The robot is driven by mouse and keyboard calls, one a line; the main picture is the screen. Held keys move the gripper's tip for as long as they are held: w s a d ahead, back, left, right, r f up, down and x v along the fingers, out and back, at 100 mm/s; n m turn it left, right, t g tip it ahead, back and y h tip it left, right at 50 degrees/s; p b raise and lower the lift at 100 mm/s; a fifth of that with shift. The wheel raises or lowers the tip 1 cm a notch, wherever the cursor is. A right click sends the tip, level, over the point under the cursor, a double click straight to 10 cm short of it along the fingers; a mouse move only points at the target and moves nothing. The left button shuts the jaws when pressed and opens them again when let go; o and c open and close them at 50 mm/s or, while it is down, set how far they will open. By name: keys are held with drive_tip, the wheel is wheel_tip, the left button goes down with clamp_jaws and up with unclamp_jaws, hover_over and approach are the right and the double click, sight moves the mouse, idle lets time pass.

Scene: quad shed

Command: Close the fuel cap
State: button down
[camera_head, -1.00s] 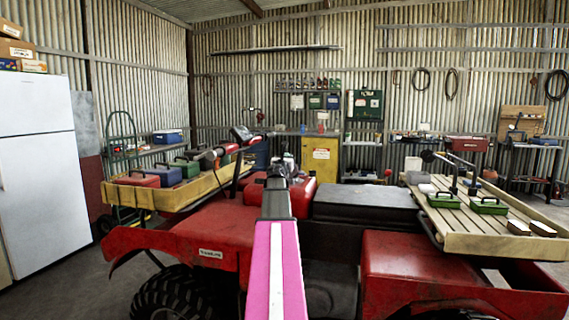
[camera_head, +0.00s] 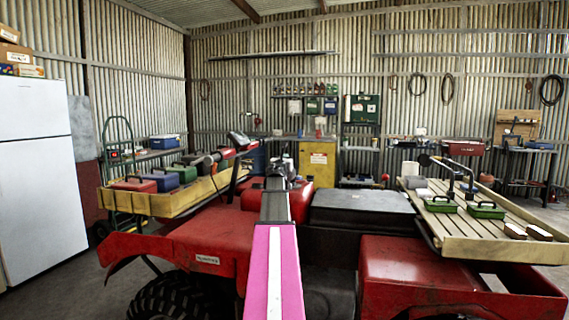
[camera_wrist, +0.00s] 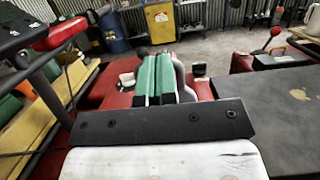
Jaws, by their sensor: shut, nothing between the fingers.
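My gripper (camera_wrist: 162,60) shows in the wrist view with its two green fingers together and nothing between them. It points over the red body (camera_wrist: 112,90) of the quad bike. A grey rounded part (camera_wrist: 181,78) shows just behind and right of the fingers; I cannot tell whether it is the fuel cap. In the head view the red quad (camera_head: 225,232) fills the lower middle, and my pink and black arm reaches forward over it. My arm covers the area around the gripper there, and the fuel cap cannot be made out.
A wooden rack with toolboxes (camera_head: 165,204) is at the quad's left end, and a slatted rack (camera_head: 470,228) is at its right. A black seat (camera_head: 360,205) lies right of my arm. A yellow cabinet (camera_head: 318,163) stands behind. A white fridge (camera_head: 38,180) is far left.

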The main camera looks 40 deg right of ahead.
drive_tip(key=shift+x, duration=2.35)
drive_tip(key=shift+s+a+r, duration=0.1)
drive_tip(key=shift+r, duration=0.05)
